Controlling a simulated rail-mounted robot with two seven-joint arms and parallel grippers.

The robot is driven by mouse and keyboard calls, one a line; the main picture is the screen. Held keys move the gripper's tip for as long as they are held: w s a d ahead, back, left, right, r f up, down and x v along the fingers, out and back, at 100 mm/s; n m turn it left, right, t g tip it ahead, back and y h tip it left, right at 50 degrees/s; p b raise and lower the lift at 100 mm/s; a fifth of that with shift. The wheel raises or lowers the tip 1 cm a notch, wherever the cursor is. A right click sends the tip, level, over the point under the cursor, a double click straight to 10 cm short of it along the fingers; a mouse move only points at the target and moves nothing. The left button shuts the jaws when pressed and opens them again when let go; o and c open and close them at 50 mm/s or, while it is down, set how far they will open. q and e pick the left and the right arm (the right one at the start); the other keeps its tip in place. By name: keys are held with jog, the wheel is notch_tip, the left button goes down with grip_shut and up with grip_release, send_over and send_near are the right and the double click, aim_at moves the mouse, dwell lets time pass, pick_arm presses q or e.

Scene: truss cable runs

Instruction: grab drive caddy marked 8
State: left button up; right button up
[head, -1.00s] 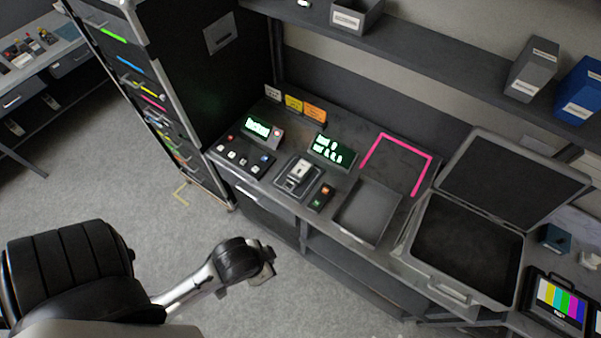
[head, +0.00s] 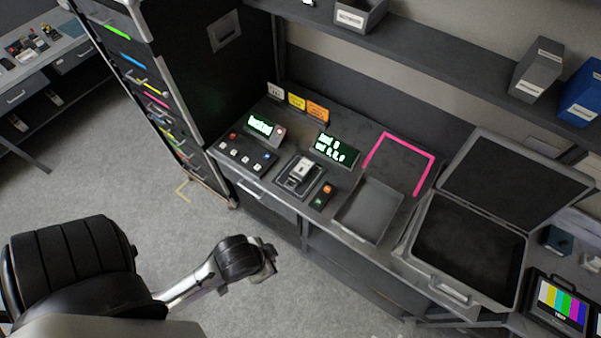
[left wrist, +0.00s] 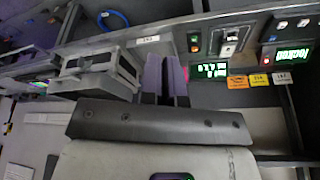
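My left gripper (head: 270,262) is at the end of the arm from the lower left, over the floor in front of the bench and apart from everything on it. In the left wrist view its two dark purple fingers (left wrist: 166,80) lie close side by side; nothing is clearly seen between them, and how far apart they are is unclear. My right gripper is not in view. A grey dock (head: 298,177) on the bench has a small light-topped block in it, perhaps a drive caddy. No number 8 is legible on any piece, so I cannot tell the marked caddy.
Around the dock are a button panel (head: 246,156), green displays (head: 335,150) and a small switch box (head: 322,196). To the right are a shallow grey tray (head: 368,208), pink tape (head: 432,170) and an open black case (head: 470,248). A tall rack (head: 205,75) stands left.

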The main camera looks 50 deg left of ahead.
pick_arm(q)
jog(key=o, duration=1.8)
jog(key=shift+c, duration=0.2)
